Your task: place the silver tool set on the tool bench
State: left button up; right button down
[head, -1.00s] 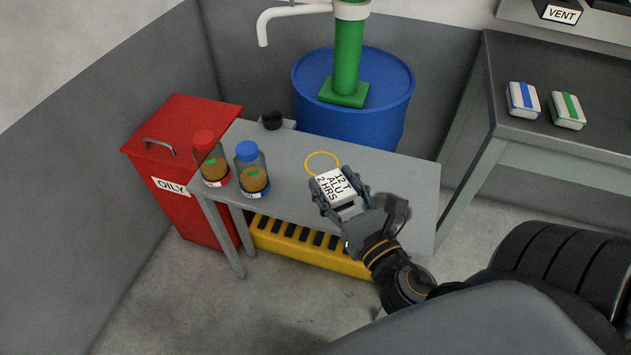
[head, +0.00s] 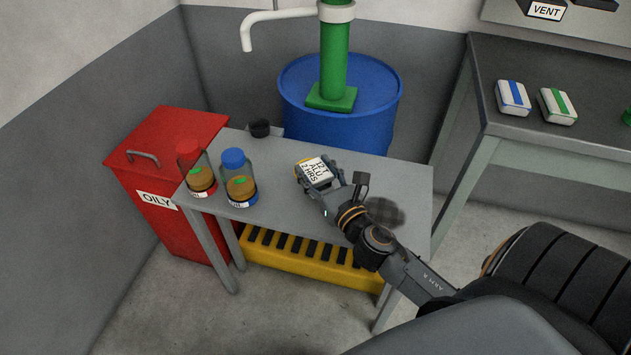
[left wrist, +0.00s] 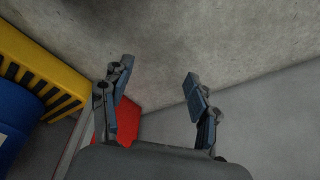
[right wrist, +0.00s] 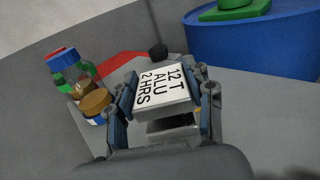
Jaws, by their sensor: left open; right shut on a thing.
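The silver tool set appears to be the pale block marked "12 T ALU 2 HRS" (head: 317,171); it also shows in the right wrist view (right wrist: 167,90). My right gripper (head: 322,181) is shut on it, a finger on each side. The block is over a grey table (head: 285,197), covering most of a yellow ring (head: 301,161). I cannot tell whether it touches the tabletop. My left gripper (left wrist: 158,75) is open and empty above the concrete floor in the left wrist view, and out of the head view.
Two jars, red-lidded (head: 195,172) and blue-lidded (head: 239,180), stand on the table's left, with a small black cup (head: 260,128) behind. A blue drum (head: 368,110) stands behind. A darker bench (head: 500,50) at right holds striped boxes (head: 513,97). The tabletop's right is clear.

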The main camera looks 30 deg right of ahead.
aim_at(315, 179)
jog(key=shift+w+f, duration=0.15)
jog(key=shift+w, duration=0.05)
notch_tip(315, 179, down, 3)
jog(key=shift+w+d+f+b, duration=0.1)
jog(key=shift+b, duration=1.05)
pick_arm(q)
jog(key=w+v, duration=0.2)
jog(key=v, duration=0.6)
jog(key=shift+w+r, duration=0.15)
jog(key=shift+r, duration=0.15)
jog(key=shift+r, duration=0.2)
pick_arm(e)
jog(key=shift+f, duration=0.2)
pick_arm(q)
jog(key=shift+r, duration=0.1)
pick_arm(e)
jog(key=c, duration=0.5)
grip_release()
